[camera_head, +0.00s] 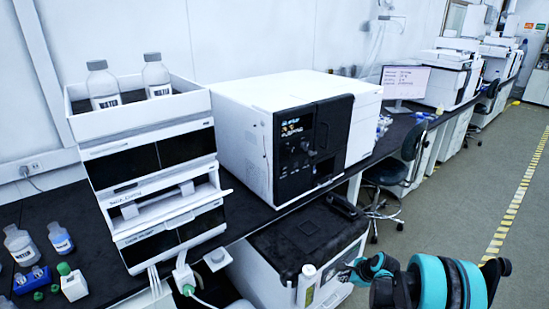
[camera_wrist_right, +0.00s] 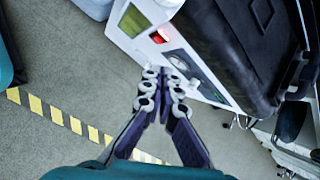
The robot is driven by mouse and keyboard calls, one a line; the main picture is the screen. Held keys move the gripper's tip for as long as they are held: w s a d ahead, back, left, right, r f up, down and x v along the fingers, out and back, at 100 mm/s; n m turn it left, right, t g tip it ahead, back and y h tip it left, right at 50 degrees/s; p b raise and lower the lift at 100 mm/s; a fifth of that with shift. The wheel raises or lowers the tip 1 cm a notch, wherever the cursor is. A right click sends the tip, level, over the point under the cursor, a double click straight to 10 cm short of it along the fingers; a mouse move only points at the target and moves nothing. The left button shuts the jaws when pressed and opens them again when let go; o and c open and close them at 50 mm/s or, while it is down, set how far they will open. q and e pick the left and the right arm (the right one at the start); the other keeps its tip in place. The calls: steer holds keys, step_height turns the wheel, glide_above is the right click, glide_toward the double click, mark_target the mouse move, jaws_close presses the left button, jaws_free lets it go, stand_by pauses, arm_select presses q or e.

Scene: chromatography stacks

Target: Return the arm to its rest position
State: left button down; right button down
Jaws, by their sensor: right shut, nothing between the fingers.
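My right arm (camera_head: 440,284) is teal and black and reaches in at the lower right of the head view. Its gripper (camera_head: 348,273) points left, beside the white and black floor unit below the bench. In the right wrist view the gripper (camera_wrist_right: 164,74) has its fingertips together and holds nothing. The floor and part of a white machine with a small green screen (camera_wrist_right: 133,20) show beyond the fingers. My left arm and gripper are not in view.
A white chromatography stack (camera_head: 150,165) with two bottles on top and a large white instrument (camera_head: 232,112) stand on the black bench. The floor unit (camera_head: 300,232) is close to my right gripper. A stool (camera_head: 392,172) stands behind. Open floor (camera_head: 450,215) lies to the right.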

steer(key=s+a+r+n+h, duration=0.1)
steer(key=s+a+r+n, duration=0.2)
steer(key=s+r+n, duration=0.45)
steer(key=s+a+r+n+h, duration=0.1)
steer(key=s+a+r+n, duration=0.3)
steer(key=r, duration=0.7)
steer(key=s+r+n+t+h, duration=0.1)
steer(key=s+r+n, duration=0.1)
steer(key=s+n, duration=0.8)
steer(key=s, duration=0.8)
steer(key=shift+s+a+r+t, duration=0.15)
steer(key=shift+s+r+t, duration=0.15)
steer(key=shift+s+r, duration=0.1)
